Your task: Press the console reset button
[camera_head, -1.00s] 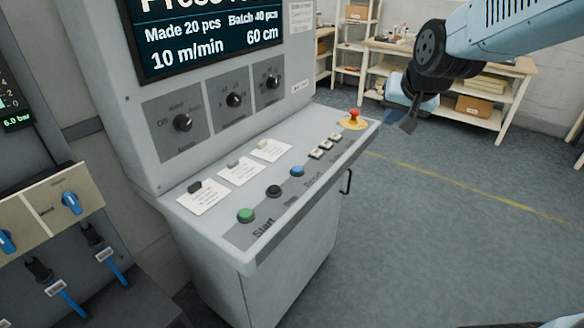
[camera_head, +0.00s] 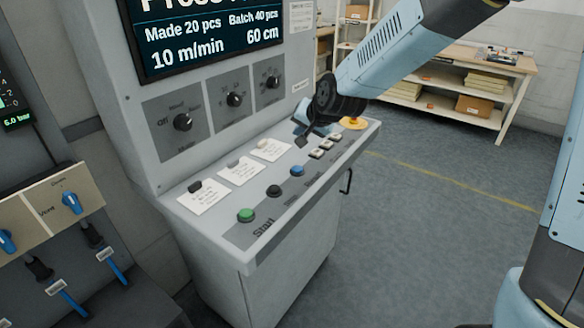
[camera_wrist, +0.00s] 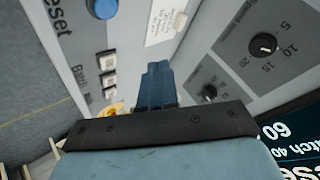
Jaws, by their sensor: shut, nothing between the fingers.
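The console (camera_head: 222,262) has a sloped panel. The blue button (camera_head: 297,171) sits there, right of a black button (camera_head: 274,191) and a green button (camera_head: 246,215). In the wrist view the blue button (camera_wrist: 103,9) is at the top, beside large letters reading "eset". My gripper (camera_head: 302,140) is shut and empty, in front of the console near the panel's back right, beyond the blue button in the head view. Its shut fingers (camera_wrist: 158,70) show in the wrist view, apart from the blue button.
Small white buttons (camera_head: 321,148) line the panel right of the blue button. A yellow-based knob (camera_head: 353,124) is at the right end, partly hidden by my arm. Paper cards (camera_head: 239,171) lie behind the buttons. Rotary dials (camera_head: 234,99) and a screen (camera_head: 205,38) are above.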

